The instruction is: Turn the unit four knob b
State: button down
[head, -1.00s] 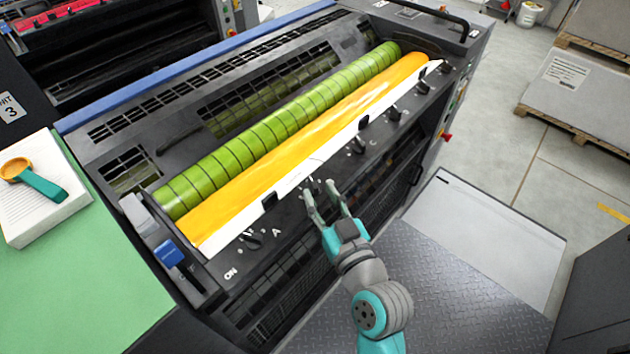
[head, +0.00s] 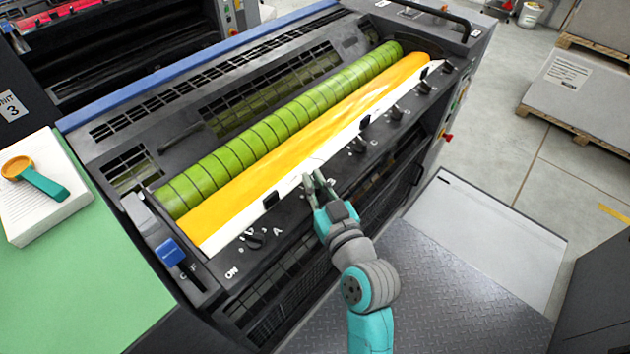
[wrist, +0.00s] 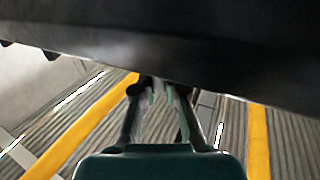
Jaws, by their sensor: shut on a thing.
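My gripper (head: 314,179) is at the dark control panel along the front of the ink unit. Its fingertips are close together at the knob position between letters A and C, where knob b sits. The fingers cover the knob, so its pointer angle cannot be read. In the wrist view, my gripper (wrist: 160,94) reaches up to the dark panel edge (wrist: 190,45), its fingers narrowing towards the tips; the knob is not clear there.
Knob A (head: 254,240) is to the left; knob C (head: 359,146) and another knob (head: 396,113) lie to the right. A yellow ink tray and green roller (head: 270,135) run behind. A blue lever (head: 169,253) stands at the left end. The grey tread-plate floor is clear.

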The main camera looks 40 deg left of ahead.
jog(key=shift+w+d+n+g+y, duration=0.1)
jog(key=shift+n+g+y, duration=0.25)
jog(key=shift+g, duration=0.25)
jog(key=n+g+y, duration=0.1)
jog(key=n+g, duration=0.1)
jog(key=shift+w+g, duration=0.1)
jog(key=shift+g, duration=0.2)
jog(key=n+g, duration=0.2)
jog(key=g, duration=0.1)
jog(key=n+g, duration=0.2)
jog(key=g, duration=0.1)
jog(key=shift+g+y, duration=0.25)
jog(key=shift+g, duration=0.15)
jog(key=n+g+h, duration=0.1)
jog(key=n+g, duration=0.1)
jog(key=g, duration=0.1)
jog(key=n+g+h, duration=0.1)
jog(key=n+g, duration=0.2)
jog(key=g, duration=0.1)
jog(key=shift+w, duration=0.1)
jog(key=shift+n+g+h, duration=1.75)
jog(key=shift+g+h, duration=0.15)
jog(key=shift+g, duration=0.3)
jog(key=c, duration=1.2)
grip_release()
jog(key=shift+f, duration=0.1)
